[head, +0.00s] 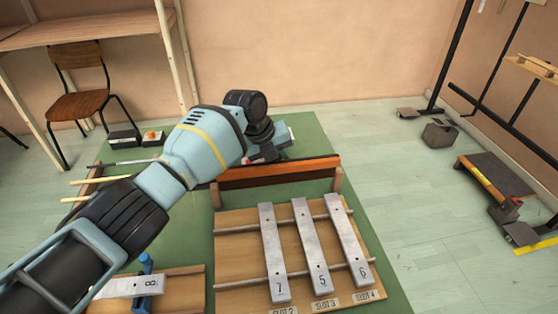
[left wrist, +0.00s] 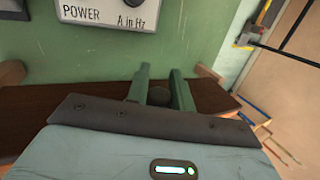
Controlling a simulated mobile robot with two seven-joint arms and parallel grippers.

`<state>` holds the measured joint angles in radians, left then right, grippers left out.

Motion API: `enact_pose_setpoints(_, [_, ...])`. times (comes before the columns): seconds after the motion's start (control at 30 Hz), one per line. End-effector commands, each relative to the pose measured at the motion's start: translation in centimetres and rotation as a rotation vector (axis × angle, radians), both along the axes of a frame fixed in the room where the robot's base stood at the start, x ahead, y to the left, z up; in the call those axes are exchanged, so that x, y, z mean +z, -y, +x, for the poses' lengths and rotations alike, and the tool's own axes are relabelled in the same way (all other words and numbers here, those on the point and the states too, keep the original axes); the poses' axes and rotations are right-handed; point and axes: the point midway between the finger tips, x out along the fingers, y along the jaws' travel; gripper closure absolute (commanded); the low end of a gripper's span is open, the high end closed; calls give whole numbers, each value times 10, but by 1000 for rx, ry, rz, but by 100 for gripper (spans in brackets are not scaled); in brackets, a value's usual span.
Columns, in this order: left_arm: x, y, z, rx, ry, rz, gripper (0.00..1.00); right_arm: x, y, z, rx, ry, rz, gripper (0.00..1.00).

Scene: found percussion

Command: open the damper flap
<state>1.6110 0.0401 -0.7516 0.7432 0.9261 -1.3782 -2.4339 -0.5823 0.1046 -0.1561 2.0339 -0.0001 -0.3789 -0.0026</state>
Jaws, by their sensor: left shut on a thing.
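The damper flap (head: 290,174) is a long brown board with an orange upper strip, set between wooden end posts behind the metal bars. In the left wrist view its dark brown face (left wrist: 60,110) runs across behind my gripper. My left gripper (left wrist: 160,88) has two green fingers closed around a dark round knob (left wrist: 158,97) at the board. In the head view my left arm reaches over to the flap, and my wrist hides most of the fingers and the knob. I cannot tell the flap's exact angle. My right gripper is not in view.
Bars 7 (head: 273,255), 5 (head: 311,248) and 6 (head: 348,242) lie across rails on a wooden frame in front. Bar 8 (head: 125,287) lies front left by a blue clamp-like piece (head: 146,270). A POWER box (left wrist: 105,12) is near the gripper. Floor at right is partly clear.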

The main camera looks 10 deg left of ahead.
Motion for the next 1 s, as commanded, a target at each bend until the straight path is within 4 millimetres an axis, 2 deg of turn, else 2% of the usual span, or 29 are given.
enact_pose_setpoints(0.07, [0, 1, -1, -2, -2, 0, 100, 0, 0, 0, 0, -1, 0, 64])
enact_pose_setpoints(0.1, [0, 1, -1, -2, -2, 0, 72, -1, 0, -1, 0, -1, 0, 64])
enact_pose_setpoints(0.23, [0, 1, -1, -2, -1, 0, 55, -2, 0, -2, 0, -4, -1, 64])
enact_pose_setpoints(0.57, [2, 0, -1, -2, 0, 0, 55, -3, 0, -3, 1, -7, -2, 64])
enact_pose_setpoints(0.67, [11, -3, -2, -2, 2, 0, 55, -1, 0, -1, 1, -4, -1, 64])
enact_pose_setpoints(1.0, [58, -21, -12, -2, 2, 0, 55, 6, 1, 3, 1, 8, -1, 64])
